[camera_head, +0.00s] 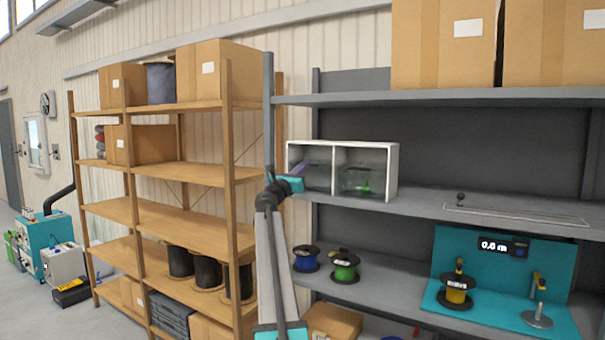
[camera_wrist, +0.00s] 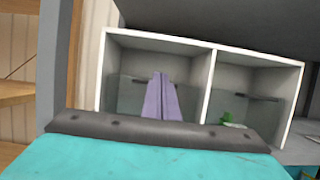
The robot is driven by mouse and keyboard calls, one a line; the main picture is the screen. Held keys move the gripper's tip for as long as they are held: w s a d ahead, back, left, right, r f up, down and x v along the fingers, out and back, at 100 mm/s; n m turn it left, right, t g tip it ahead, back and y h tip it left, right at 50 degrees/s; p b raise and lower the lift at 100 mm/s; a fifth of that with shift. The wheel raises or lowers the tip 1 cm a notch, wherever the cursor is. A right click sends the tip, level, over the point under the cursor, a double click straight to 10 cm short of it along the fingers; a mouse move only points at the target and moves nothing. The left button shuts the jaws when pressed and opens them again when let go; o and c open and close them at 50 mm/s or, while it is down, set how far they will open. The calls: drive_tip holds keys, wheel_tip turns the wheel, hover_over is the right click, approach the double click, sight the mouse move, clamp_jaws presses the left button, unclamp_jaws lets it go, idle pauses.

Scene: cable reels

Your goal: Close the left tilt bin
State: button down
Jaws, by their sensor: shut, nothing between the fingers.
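A white two-compartment tilt-bin unit (camera_head: 393,172) stands on the grey shelf; it also fills the middle of the wrist view (camera_wrist: 210,88). The left tilt bin (camera_head: 319,178) has a clear grey front, partly hidden by my gripper. In the wrist view the left bin's front (camera_wrist: 124,92) shows beside my fingers. How far it tilts is hard to tell. My gripper (camera_head: 303,166) is at the left compartment, its purple fingers together and empty; they also show in the wrist view (camera_wrist: 161,76). Whether they touch the bin is unclear. The right tilt bin (camera_head: 362,180) holds something green.
The grey shelf (camera_head: 430,205) right of the unit carries a flat plate with a small knob (camera_head: 460,198). Below are a blue reel (camera_head: 305,259), a green reel (camera_head: 345,268) and a teal measuring stand (camera_head: 480,250). A wooden rack (camera_head: 205,172) stands left of my arm.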

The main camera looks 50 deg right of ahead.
drive_tip(key=shift+d+r, duration=0.15)
idle(0.4)
drive_tip(key=s+a+b, duration=0.1)
drive_tip(key=a+b, duration=0.2)
drive_tip(key=a, duration=1.1)
drive_tip(key=shift+a, duration=0.15)
idle(0.3)
